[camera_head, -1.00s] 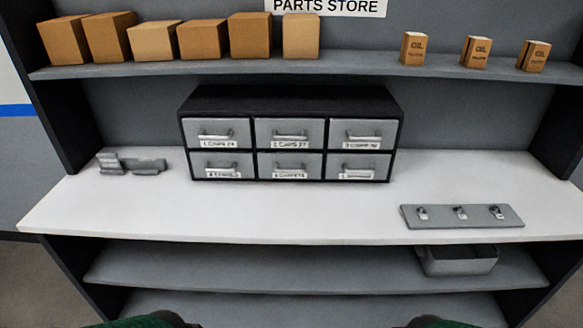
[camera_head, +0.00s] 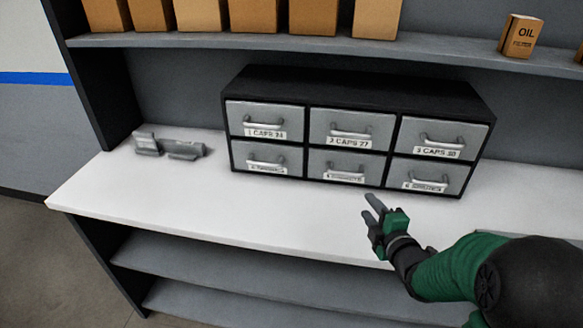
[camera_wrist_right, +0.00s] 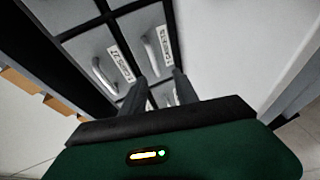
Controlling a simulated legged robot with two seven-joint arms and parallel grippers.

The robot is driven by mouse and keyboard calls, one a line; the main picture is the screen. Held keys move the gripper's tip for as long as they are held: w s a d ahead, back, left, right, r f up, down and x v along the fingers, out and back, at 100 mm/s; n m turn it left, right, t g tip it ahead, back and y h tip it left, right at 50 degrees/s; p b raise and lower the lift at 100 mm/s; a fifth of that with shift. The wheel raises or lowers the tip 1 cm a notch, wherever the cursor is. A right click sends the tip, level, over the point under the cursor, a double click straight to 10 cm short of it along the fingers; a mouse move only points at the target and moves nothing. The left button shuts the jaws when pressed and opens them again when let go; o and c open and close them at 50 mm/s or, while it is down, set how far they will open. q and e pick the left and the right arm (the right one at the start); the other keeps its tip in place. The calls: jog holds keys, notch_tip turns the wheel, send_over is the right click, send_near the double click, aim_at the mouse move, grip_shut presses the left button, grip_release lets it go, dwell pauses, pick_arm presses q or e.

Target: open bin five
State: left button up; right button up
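The cabinet (camera_head: 360,86) stands on the white counter with two rows of three grey drawers, all shut. Bin five (camera_head: 345,168) appears to be the bottom middle drawer, with a bar handle and a white label too blurred to read fully. My right gripper (camera_head: 371,205) is open and empty, in front of and a little below that drawer, apart from its handle. In the right wrist view its two fingers (camera_wrist_right: 159,88) are spread, with drawer fronts, handles and labels beyond them. My left gripper is not in view.
A grey bracket-like part (camera_head: 170,147) lies on the counter left of the cabinet. Cardboard boxes (camera_head: 313,16) and an oil box (camera_head: 520,36) stand on the upper shelf. The counter (camera_head: 220,205) before the cabinet is clear, with its front edge beneath my right arm.

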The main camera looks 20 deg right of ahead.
aim_at(344, 175)
jog(key=shift+n+t, duration=0.3)
jog(key=shift+n, duration=0.1)
jog(key=x, duration=1.1)
jog(key=p+x, duration=0.1)
jog(key=x, duration=0.4)
jog(key=shift+w+a+r, duration=0.2)
jog(key=shift+w+r, duration=0.15)
jog(key=shift+w, duration=0.15)
jog(key=shift+w+a, duration=0.2)
grip_shut()
jog(key=shift+s, duration=0.1)
jog(key=shift+f, duration=0.1)
